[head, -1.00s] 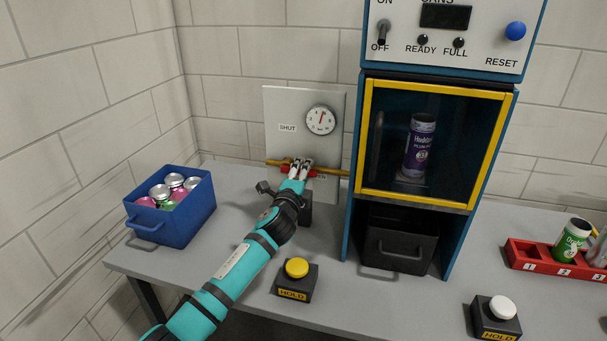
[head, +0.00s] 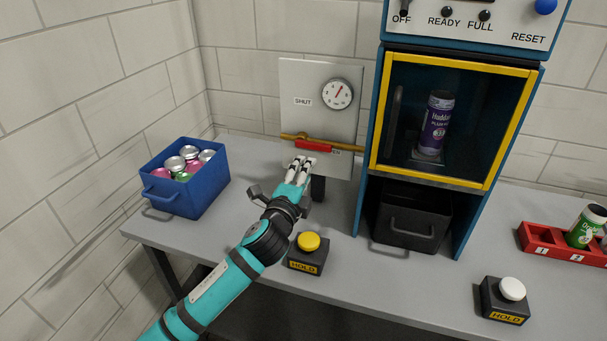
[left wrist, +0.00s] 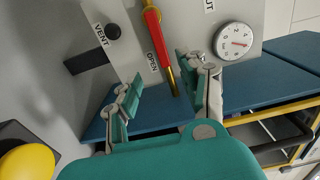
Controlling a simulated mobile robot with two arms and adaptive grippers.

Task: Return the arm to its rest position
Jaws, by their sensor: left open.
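My left gripper (head: 300,165) is open and empty, just below and in front of the red valve handle (head: 315,146) in the head view. The handle lies along the brass pipe on the grey panel (head: 335,72), and a gap shows between it and the fingers. In the left wrist view both teal fingers (left wrist: 160,80) are spread apart, with the red handle (left wrist: 165,60) beyond them and clear of both pads. The word OPEN shows beside the handle there. My teal left arm reaches in from the lower left of the head view. My right gripper is not in view.
A yellow HOLD button (head: 308,242) stands right of my forearm. A blue bin (head: 205,190) of cans is at left. The blue machine (head: 365,150) with a purple can (head: 436,125) inside stands at right. A white HOLD button (head: 512,289) and red rack (head: 535,238) are further right.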

